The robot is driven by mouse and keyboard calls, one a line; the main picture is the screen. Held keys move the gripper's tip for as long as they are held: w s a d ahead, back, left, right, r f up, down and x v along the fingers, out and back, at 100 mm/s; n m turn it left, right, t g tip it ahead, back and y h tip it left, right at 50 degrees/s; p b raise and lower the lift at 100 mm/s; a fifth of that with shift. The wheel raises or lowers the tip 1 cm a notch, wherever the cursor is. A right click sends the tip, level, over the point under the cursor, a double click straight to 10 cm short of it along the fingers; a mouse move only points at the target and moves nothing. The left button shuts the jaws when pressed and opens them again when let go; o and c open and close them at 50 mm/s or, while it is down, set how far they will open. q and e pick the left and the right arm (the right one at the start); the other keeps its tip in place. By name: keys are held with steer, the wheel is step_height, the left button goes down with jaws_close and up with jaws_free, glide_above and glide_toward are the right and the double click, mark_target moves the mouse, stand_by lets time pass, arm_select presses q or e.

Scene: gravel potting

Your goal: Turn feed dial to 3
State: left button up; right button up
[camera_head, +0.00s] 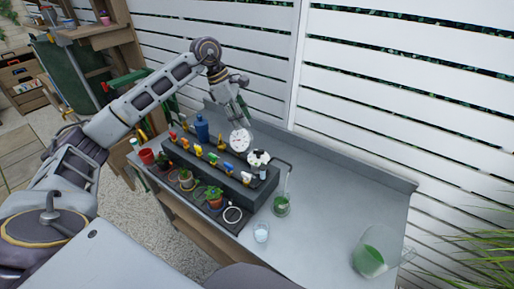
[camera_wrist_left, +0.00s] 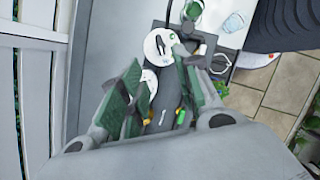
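A white disc with a dark knob (camera_head: 258,158) sits at the right end of the dark planter box; it seems to be the feed dial. In the left wrist view a white disc with a dark pointer (camera_wrist_left: 158,44) shows beyond the fingertips; its numbers are too small to read. A white round gauge (camera_head: 239,140) stands just left of the knob. My left gripper (camera_head: 241,112) is above and behind the gauge, pointing down. In the left wrist view its green-padded fingers (camera_wrist_left: 158,82) are apart with nothing held between them. My right gripper is not in view.
The dark planter box (camera_head: 205,168) carries several coloured valves. Potted plants (camera_head: 214,194) stand along its front, and a blue bottle (camera_head: 202,127) behind. The bench's middle right is clear.

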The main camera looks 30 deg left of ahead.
mark_target(258, 150)
arm_select(q)
steer(key=shift+p+x, duration=1.15)
steer(key=shift+x, duration=5.75)
steer(key=shift+d, duration=0.15)
jaws_close()
